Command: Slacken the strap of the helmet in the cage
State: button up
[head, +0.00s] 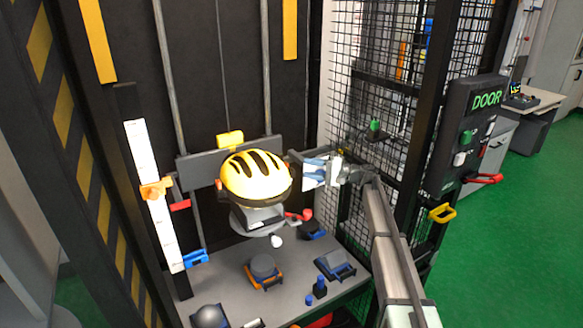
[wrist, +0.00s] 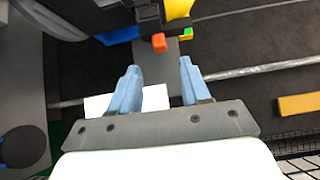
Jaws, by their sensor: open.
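The yellow helmet (head: 255,175) with dark vents sits on a grey form inside the cage in the head view. I cannot make out its strap clearly. My gripper (head: 311,171) is just right of the helmet, apart from it as far as I can tell. In the wrist view my gripper (wrist: 159,68) shows two light blue fingers spread apart with nothing held between them. Beyond the fingertips is a small orange-red block (wrist: 159,42) on a dark grey part.
A yellow block (head: 230,139) is behind the helmet. Below it, the grey base (head: 222,276) carries several dark blocks. A red-handled part (head: 298,214) is below right of the helmet. The mesh wall (head: 385,95) and DOOR panel (head: 470,135) stand to the right.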

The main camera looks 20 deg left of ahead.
aim_at(288, 166)
jog(key=shift+a, duration=3.75)
jog(key=shift+c, duration=0.2)
jog(key=shift+s, duration=0.1)
jog(key=c, duration=0.6)
notch_tip(288, 166, up, 4)
jog(key=shift+f, duration=0.1)
jog(key=shift+c, duration=0.2)
jog(key=o, duration=0.7)
